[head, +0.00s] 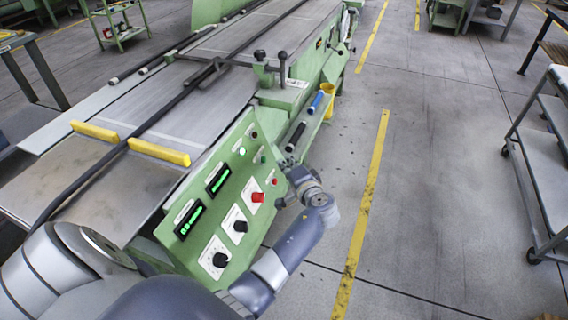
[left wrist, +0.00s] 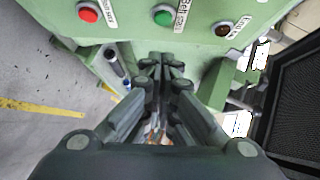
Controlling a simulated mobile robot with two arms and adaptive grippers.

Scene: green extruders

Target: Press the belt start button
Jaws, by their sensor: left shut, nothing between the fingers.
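The green button (left wrist: 162,17), with a label partly reading "Belt", sits on the green panel in the left wrist view. A red button (left wrist: 88,14) is to its left and a dark amber one (left wrist: 222,30) to its right. In the head view my left gripper (head: 284,164) is beside the right edge of the control panel (head: 207,230), partly hidden by my wrist. My right gripper is out of view.
The panel also carries a larger red button (head: 257,197), black knobs (head: 220,259) and lit green displays (head: 190,220). The belt bed (head: 190,125) has yellow blocks (head: 159,153). A grey cart (head: 545,160) stands at the right; the floor between is clear.

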